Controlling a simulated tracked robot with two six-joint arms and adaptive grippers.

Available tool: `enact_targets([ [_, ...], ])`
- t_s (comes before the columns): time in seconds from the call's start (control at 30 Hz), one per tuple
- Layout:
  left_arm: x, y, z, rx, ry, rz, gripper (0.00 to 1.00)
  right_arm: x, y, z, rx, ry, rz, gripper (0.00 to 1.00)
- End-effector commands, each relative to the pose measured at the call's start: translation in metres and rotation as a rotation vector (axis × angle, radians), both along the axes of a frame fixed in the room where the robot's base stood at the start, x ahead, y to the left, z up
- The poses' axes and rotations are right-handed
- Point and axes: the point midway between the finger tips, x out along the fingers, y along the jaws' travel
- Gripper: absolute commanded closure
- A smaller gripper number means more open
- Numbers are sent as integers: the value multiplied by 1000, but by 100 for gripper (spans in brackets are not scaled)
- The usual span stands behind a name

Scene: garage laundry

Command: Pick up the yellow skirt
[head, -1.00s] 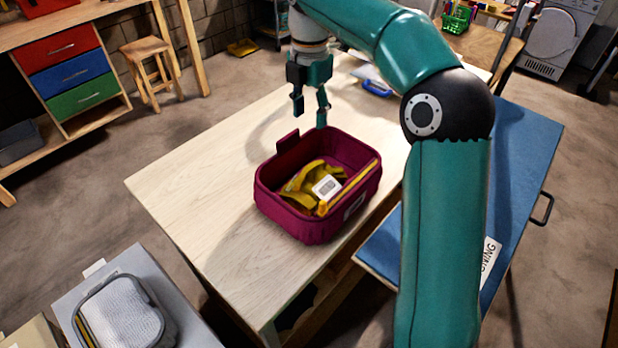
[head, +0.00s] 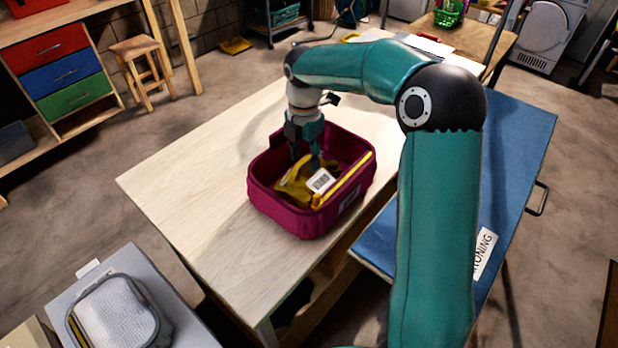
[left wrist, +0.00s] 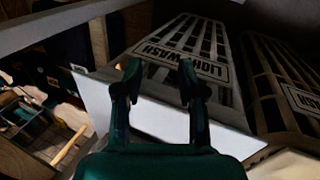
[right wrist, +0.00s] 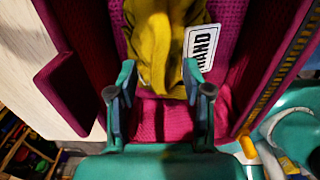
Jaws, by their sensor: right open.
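The yellow skirt (head: 294,188) lies crumpled in a magenta basket (head: 279,216) on the pale wooden table. A white tag (head: 320,181) shows on it; in the right wrist view the tag (right wrist: 201,46) reads "HAND". My right gripper (head: 307,164) reaches down into the basket at the skirt's far side. In the right wrist view the skirt (right wrist: 155,45) lies ahead of and between the open fingers (right wrist: 160,85); I cannot tell whether they touch it. My left gripper (left wrist: 160,80) is open and empty in the left wrist view, facing baskets lettered "WASH".
The wooden table (head: 190,165) is bare left of the basket. A blue ironing surface (head: 510,165) adjoins it on the right. A grey box with a mesh-topped lid (head: 115,312) stands at the lower left. The basket's walls surround the right gripper closely.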

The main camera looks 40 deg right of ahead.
Motion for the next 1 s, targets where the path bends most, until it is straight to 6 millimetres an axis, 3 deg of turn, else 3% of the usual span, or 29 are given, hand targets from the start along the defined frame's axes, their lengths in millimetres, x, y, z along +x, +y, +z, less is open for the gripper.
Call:
enact_targets([
  [0.13,0,0,1,0,0,0,60,0,0,-15,0,2,1,50],
  [0.4,0,0,0,0,0,0,60,0,0,-18,-1,0,1,52],
  [0.7,0,0,0,0,0,0,60,0,0,-17,-1,0,1,100],
  [1.0,0,0,1,0,0,0,60,0,0,-17,-1,-1,1,100],
])
